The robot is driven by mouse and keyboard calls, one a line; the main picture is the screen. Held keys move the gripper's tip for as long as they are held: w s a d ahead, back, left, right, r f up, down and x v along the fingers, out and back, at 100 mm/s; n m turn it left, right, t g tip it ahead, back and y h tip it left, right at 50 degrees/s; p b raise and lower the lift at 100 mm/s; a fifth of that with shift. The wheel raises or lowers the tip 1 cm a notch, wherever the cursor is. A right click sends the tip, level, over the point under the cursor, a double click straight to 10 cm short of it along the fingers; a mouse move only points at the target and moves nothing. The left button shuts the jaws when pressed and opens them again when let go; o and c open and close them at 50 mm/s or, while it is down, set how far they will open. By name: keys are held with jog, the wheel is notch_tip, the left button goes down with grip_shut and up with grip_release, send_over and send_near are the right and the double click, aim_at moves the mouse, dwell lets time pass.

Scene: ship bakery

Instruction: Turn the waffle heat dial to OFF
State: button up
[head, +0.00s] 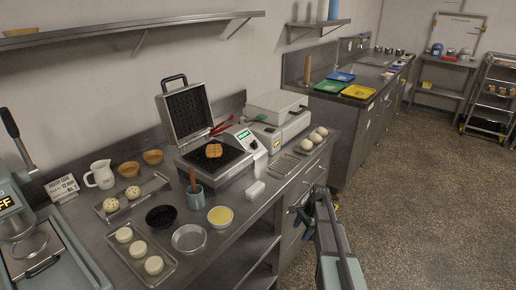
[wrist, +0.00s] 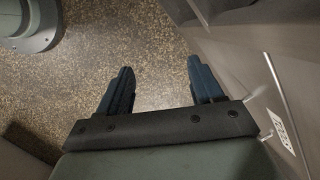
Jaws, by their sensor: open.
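The waffle iron (head: 215,150) stands on the steel counter in the head view, its lid (head: 187,108) raised. A golden waffle (head: 214,150) lies on its dark lower plate. My gripper (head: 303,207) is in front of the counter's front edge, to the right of and apart from the iron. In the wrist view my gripper (wrist: 160,75) is open and empty, its two dark fingers over the speckled floor.
A white-lidded appliance (head: 280,112) stands right of the iron. Another machine (head: 40,250) is at the left edge. Open floor (head: 430,190) lies to the right.

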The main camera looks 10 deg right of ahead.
jog(key=w+d+r+m+t, duration=0.15)
jog(key=w+d+r, duration=0.3)
jog(key=r, duration=0.45)
jog(key=w+d+r+m+t, duration=0.1)
jog(key=w+d+r+m, duration=0.3)
jog(key=r, duration=0.6)
jog(key=w+d+r+m+t, duration=0.1)
jog(key=w+d+r, duration=0.2)
jog(key=w+r, duration=0.45)
notch_tip(320, 180, up, 17)
jog(key=n+t+y, duration=0.1)
jog(key=n+y, duration=0.2)
jog(key=n, duration=0.4)
send_over(255, 145)
jog(key=s+d, duration=0.5)
jog(key=d, duration=0.2)
jog(key=shift+m, duration=0.25)
jog(key=x, duration=1.3)
jog(key=shift+w+d+f, duration=0.1)
jog(key=shift+d+f, duration=0.15)
jog(key=shift+c, duration=0.4)
